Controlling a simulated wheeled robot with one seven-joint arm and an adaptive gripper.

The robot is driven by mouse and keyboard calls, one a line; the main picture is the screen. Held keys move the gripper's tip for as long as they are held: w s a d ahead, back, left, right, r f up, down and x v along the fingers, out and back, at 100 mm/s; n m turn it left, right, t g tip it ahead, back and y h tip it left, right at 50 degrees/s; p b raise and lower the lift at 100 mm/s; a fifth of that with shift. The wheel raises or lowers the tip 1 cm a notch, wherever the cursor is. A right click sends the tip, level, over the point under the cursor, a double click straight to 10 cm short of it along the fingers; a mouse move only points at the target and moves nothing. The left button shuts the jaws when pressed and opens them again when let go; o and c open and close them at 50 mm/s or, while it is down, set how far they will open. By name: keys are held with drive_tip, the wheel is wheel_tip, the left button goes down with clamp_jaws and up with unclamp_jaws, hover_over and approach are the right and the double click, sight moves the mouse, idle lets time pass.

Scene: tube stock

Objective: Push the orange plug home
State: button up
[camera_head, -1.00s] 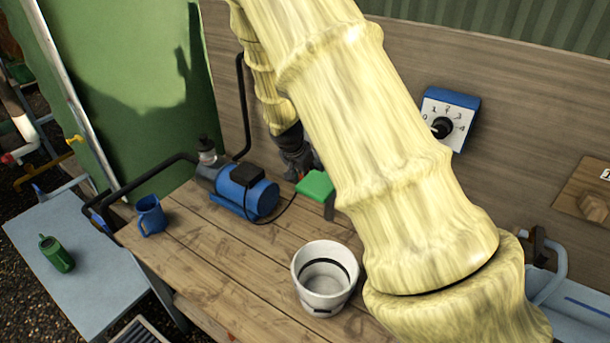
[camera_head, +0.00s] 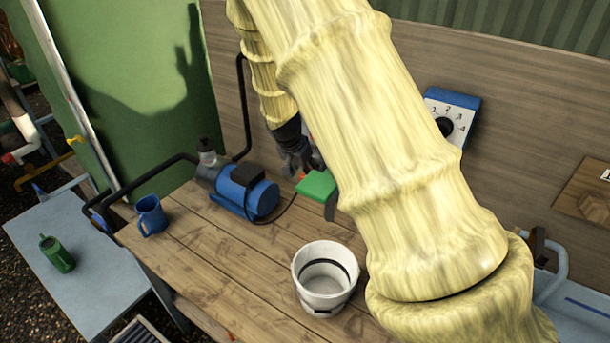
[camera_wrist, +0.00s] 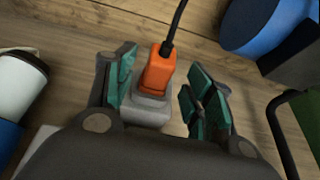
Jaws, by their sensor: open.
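In the wrist view the orange plug (camera_wrist: 158,72), with a black cord rising from its top, stands at a grey socket block (camera_wrist: 147,108). I cannot tell how deep it sits. My gripper (camera_wrist: 157,95) is open, with its green-padded fingers on either side of the plug and socket. The left finger is close to the socket block, and a gap shows on the right. In the head view my gripper (camera_head: 293,160) is at the back of the bench beside the blue pump, and the plug is mostly hidden there.
The blue pump (camera_head: 248,192) stands left of my gripper and a green box (camera_head: 316,186) just right of it. A white bucket (camera_head: 325,277) and a blue mug (camera_head: 150,215) stand on the wooden bench (camera_head: 215,255). A dial box (camera_head: 452,113) is on the back panel.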

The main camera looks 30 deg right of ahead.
drive_tip(key=v, duration=0.9)
drive_tip(key=shift+r, duration=0.2)
drive_tip(key=shift+o, duration=0.5)
drive_tip(key=shift+a, duration=0.1)
